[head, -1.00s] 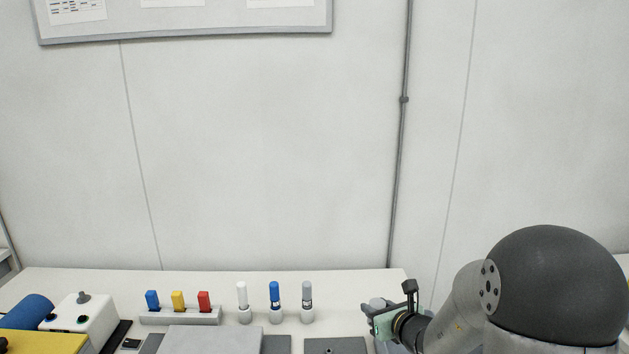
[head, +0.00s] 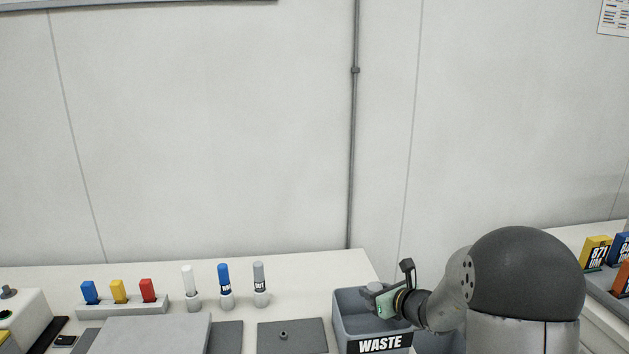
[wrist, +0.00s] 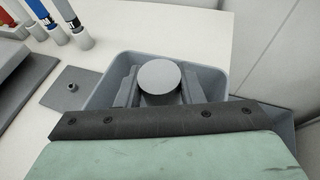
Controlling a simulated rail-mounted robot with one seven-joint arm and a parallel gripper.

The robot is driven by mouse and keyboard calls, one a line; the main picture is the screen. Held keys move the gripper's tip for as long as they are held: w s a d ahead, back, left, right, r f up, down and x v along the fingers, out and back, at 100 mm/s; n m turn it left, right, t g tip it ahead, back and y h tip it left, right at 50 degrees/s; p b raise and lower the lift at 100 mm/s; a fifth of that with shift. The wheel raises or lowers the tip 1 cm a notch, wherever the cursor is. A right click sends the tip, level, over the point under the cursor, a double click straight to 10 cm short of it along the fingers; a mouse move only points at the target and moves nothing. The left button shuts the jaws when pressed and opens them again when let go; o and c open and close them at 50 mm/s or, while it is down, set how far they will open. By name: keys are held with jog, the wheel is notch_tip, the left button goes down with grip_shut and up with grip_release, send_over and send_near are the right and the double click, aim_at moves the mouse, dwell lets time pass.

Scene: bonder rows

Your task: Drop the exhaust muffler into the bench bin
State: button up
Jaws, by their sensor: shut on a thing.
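The exhaust muffler (wrist: 160,77) is a grey cylinder with a round flat end, seen between my gripper's fingers in the wrist view. My gripper (wrist: 157,88) is shut on it. The bench bin (head: 352,325) is a grey open box with a WASTE label on its front, at the bench's right end in the head view. In the wrist view the bin (wrist: 218,80) lies below and around the muffler. In the head view my gripper (head: 372,290) is over the bin opening. The bin floor is mostly hidden by the gripper and muffler.
A flat grey plate (head: 290,336) with a small fitting lies left of the bin. Several marker-like cylinders (head: 224,285) stand upright in holders farther left, beside a rack of coloured blocks (head: 122,304). Another bench with coloured boxes (head: 597,252) is at the right.

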jog(key=o, duration=1.1)
jog(key=shift+s+d, duration=0.1)
jog(key=b+v, duration=0.1)
jog(key=v, duration=1.6)
jog(key=shift+s+d, duration=0.1)
